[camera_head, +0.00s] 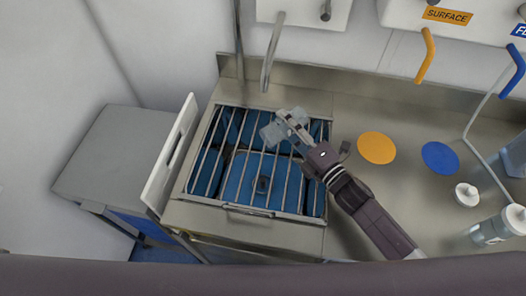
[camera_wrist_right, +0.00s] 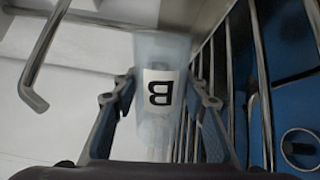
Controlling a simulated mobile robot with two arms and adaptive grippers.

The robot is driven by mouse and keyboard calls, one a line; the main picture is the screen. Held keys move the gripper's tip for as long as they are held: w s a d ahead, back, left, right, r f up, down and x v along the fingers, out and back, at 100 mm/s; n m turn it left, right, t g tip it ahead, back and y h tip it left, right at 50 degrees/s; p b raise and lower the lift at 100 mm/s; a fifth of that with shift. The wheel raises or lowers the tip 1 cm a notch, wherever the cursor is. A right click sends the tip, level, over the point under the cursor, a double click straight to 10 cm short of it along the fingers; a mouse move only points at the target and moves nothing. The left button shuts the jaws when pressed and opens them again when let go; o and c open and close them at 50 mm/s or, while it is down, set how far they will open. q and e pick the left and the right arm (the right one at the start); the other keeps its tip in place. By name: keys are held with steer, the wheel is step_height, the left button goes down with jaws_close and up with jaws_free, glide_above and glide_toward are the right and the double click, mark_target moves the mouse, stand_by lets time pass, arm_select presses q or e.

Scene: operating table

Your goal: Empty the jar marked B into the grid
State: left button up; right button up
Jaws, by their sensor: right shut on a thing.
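The jar marked B (camera_head: 271,132) is clear and pale. It is in my right gripper (camera_head: 291,124), above the far right part of the grid (camera_head: 228,150). The grid is a set of metal bars over a blue-lined basin. In the right wrist view, the jar (camera_wrist_right: 163,55) sits between the two fingers (camera_wrist_right: 160,100), and its white label with a black B appears upside down. The jar looks tipped over; I cannot tell whether liquid is in it or leaving it. My left gripper is not in view.
A white board (camera_head: 172,155) stands at the grid's left edge. Faucet pipes (camera_head: 272,55) hang behind the grid. On the steel counter to the right are an orange disc (camera_head: 376,147), a blue disc (camera_head: 440,157), a white lid (camera_head: 467,194) and another lidded jar (camera_head: 491,232).

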mark_target(275, 126)
steer(key=shift+s+a+r+n, duration=0.25)
steer(key=shift+r+n, duration=0.25)
steer(key=shift+n, duration=0.4)
steer(key=shift+s+a+r+n+p, duration=0.25)
steer(key=shift+a+r+n+p, duration=0.2)
steer(key=shift+n, duration=0.65)
stand_by(0.5)
steer(key=shift+s+a+r+n, duration=0.4)
steer(key=shift+a+n, duration=0.1)
steer(key=shift+n, duration=0.5)
steer(key=shift+s+a+r+n, duration=0.35)
steer(key=shift+a+n, duration=0.15)
steer(key=shift+n, duration=0.5)
stand_by(0.7)
steer(key=shift+w, duration=0.1)
stand_by(0.7)
